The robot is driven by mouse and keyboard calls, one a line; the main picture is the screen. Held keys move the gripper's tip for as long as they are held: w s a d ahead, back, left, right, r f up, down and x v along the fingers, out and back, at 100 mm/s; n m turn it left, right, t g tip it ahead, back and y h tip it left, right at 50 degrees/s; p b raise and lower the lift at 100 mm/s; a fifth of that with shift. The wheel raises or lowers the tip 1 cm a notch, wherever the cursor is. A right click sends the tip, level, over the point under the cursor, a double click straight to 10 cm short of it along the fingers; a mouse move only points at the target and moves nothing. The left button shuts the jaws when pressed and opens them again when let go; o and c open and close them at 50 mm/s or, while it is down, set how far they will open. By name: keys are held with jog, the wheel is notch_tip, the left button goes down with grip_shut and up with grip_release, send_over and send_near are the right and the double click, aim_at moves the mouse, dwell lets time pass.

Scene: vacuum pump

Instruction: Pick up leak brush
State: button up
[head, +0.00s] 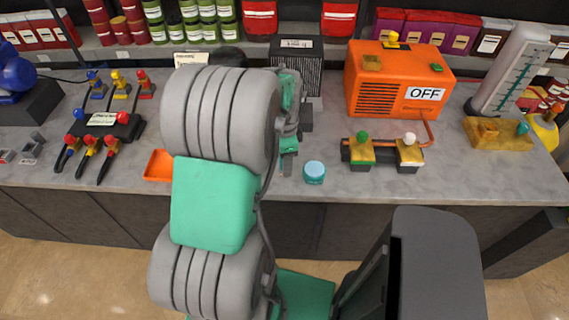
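I cannot make out for certain which thing is the leak brush. My arm, grey and teal, rises through the middle of the head view and hides part of the counter. My gripper (286,165) is at its far end, over the counter just left of a small blue-lidded jar (314,172). Its fingers are too small and partly hidden to tell open or shut.
An orange pump box (397,80) marked OFF stands at the back right. In front of it is a valve block (385,153) with green and white knobs. An orange tray (159,165) sits left of my arm. Levers (119,85) stand at the left. The right front counter is clear.

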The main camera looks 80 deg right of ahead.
jog(key=shift+c, duration=0.4)
grip_shut()
